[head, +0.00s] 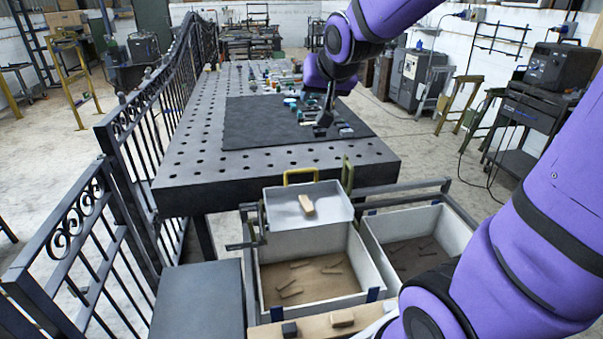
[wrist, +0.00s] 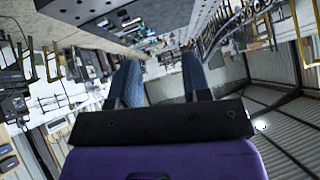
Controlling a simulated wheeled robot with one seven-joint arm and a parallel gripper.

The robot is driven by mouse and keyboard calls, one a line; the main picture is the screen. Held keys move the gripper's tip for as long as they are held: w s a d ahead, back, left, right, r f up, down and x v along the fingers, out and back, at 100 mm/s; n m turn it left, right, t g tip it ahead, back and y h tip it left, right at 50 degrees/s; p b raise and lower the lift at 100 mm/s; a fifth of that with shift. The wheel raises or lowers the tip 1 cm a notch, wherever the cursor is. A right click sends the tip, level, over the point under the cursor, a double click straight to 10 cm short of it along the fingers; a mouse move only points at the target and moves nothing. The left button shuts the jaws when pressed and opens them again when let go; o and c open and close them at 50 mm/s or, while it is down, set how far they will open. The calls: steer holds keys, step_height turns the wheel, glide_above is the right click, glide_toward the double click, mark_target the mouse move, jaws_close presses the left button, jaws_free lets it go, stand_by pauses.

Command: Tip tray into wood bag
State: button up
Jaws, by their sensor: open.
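A pale grey tray (head: 330,213) with a yellow handle (head: 300,174) and a green handle (head: 347,175) stands at the table's near edge, at the back of a white-walled bin (head: 310,242). One wooden block (head: 307,205) lies in it. The bin has a brown inside with several small wood sticks; I cannot tell whether it is the wood bag. My gripper (wrist: 160,82) is open, its two blue-grey fingers apart with nothing between them in the wrist view. In the head view my gripper (head: 327,112) is over the dark mat, beyond the tray and away from it.
A second bin (head: 448,228) with sticks stands right of the first. A tan surface (head: 262,335) in front carries a wood block (head: 342,320) and a dark block (head: 290,329). Several small items clutter the mat (head: 255,125) around my gripper. A black railing (head: 75,225) runs along the left.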

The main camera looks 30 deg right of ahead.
steer(key=w+d+f+m+t, duration=0.1)
steer(key=w+d+f, duration=0.15)
steer(key=w, duration=0.45)
steer(key=w+d+f+m+t, duration=0.2)
steer(key=w+f, duration=0.2)
steer(key=w, duration=0.2)
steer(key=m+t+y, duration=0.2)
steer(key=m+t, duration=0.3)
glide_above(301, 171)
steer(key=s, duration=0.5)
step_height(301, 171, down, 23)
steer(key=s+f+m+t, duration=0.1)
steer(key=f, duration=0.3)
steer(key=s+d+f+m+t, duration=0.1)
steer(key=s+f, duration=0.1)
steer(key=f, duration=0.2)
steer(key=s+f+m+t+y, duration=0.1)
steer(key=f, duration=0.3)
steer(key=shift+s+d+f+m, duration=0.1)
steer(key=shift+s+d+m, duration=0.05)
steer(key=shift+s+m, duration=0.25)
steer(key=w, duration=0.3)
steer(key=w+r, duration=0.1)
steer(key=w, duration=0.3)
steer(key=w+r, duration=0.1)
steer(key=w, duration=0.2)
steer(key=shift+w+a, duration=0.3)
steer(key=shift+a, duration=0.1)
jaws_close()
